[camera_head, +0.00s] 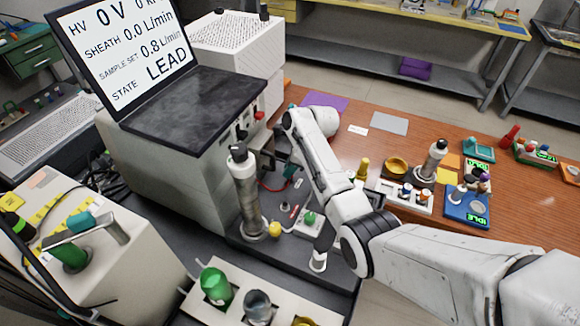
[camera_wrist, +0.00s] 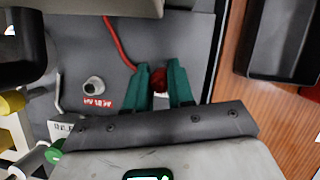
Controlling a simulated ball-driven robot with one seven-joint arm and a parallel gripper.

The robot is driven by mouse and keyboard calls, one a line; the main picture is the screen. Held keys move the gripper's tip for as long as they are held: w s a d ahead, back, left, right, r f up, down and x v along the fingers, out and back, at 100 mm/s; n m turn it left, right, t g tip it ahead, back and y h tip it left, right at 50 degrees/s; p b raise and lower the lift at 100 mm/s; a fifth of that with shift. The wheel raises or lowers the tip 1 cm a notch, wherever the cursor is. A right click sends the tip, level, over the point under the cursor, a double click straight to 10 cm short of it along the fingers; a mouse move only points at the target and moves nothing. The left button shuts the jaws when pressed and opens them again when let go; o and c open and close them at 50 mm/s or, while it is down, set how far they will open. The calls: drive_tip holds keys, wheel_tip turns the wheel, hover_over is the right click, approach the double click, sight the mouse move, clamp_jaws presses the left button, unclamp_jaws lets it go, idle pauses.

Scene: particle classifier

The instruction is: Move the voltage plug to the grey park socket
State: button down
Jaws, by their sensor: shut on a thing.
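My gripper (camera_wrist: 161,84) has two teal fingers shut on the red voltage plug (camera_wrist: 160,78). A red cable (camera_wrist: 119,43) rises from near the plug toward the upper left. The plug is mostly hidden there. I cannot tell how high it is above the plate.
A tall grey metal column (camera_head: 247,195) stands left of my gripper. A small panel with a green knob (camera_head: 310,218) and a yellow knob (camera_head: 275,229) are close below. The classifier box (camera_head: 165,155) blocks the left. The wooden table (camera_head: 355,150) lies right.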

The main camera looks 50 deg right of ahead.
drive_tip(key=shift+f, duration=0.2)
drive_tip(key=c, duration=0.9)
unclamp_jaws()
drive_tip(key=v, duration=1.1)
drive_tip(key=shift+f+b, duration=0.1)
drive_tip(key=shift+b, duration=0.3)
